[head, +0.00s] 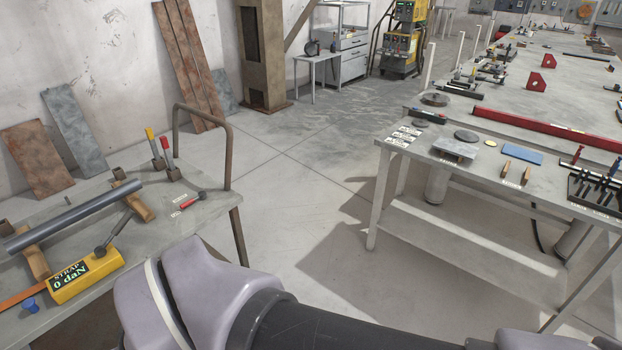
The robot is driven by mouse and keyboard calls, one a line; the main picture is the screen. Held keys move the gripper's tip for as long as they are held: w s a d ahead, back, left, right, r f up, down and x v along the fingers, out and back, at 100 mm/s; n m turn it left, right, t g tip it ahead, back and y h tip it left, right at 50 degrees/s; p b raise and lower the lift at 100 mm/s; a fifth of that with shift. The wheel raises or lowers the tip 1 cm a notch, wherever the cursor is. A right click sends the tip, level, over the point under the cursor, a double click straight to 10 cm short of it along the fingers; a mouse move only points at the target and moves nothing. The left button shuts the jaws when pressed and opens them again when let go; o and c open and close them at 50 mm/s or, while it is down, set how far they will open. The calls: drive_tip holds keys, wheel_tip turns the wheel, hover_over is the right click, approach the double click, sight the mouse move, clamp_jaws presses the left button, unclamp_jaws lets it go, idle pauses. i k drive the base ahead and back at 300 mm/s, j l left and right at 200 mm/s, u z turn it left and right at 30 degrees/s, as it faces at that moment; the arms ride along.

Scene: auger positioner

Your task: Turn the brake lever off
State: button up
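On the left workbench (90,205), two small upright levers stand close together near the far right corner. One has a yellow grip (150,134) and the other a red grip (166,146); both lean slightly to the left. The label text is too small to read, so I cannot tell which is the brake lever. My arm crosses the bottom of the view; my gripper is not in view.
A grey pipe (75,216) rests on wooden blocks on the left bench, near a yellow STRAP box (86,275) reading 0 daN. A bent metal rail (203,108) rises at the bench's right end. Open floor (300,215) separates it from the right table (430,150).

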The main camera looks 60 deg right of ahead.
sight(202, 194)
drive_tip(key=z, duration=1.15)
drive_tip(key=i+u, duration=0.1)
drive_tip(key=i, duration=1)
